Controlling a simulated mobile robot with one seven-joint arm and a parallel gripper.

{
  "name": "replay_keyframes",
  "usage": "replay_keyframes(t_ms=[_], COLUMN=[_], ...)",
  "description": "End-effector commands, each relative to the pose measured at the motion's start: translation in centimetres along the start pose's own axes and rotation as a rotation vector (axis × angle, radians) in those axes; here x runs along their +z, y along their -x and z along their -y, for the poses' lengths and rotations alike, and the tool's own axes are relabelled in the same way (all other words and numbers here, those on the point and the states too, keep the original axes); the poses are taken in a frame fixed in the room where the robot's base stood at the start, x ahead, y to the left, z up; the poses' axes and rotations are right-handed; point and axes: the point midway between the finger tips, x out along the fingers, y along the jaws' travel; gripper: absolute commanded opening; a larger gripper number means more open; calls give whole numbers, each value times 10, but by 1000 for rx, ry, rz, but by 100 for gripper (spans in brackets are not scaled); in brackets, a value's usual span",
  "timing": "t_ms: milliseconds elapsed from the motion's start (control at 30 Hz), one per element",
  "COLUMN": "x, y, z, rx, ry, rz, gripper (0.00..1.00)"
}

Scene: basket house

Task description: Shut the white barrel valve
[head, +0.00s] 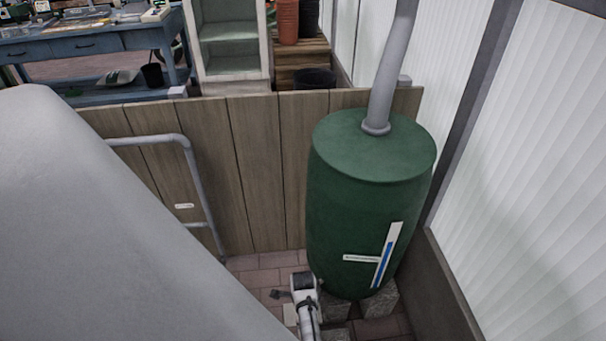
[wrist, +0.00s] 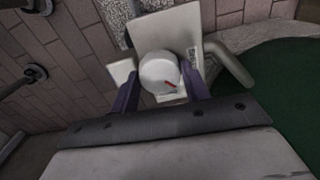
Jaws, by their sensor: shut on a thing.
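A grey pipe (head: 390,70) rises from the barrel's lid. A wooden partition (head: 255,170) stands behind, with a grey pipe rail (head: 190,165) at its left. A pale ribbed wall (head: 540,180) closes the right side. Dark fittings (wrist: 36,73) lie left of the knob.

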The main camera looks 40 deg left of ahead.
Motion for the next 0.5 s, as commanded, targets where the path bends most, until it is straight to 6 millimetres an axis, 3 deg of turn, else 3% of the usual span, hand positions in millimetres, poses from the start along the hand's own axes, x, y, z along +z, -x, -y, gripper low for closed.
replay_keyframes(t_ms=[500], x=[1], y=[2], z=[0], rx=[0], ry=[485], rz=[1], gripper=[23])
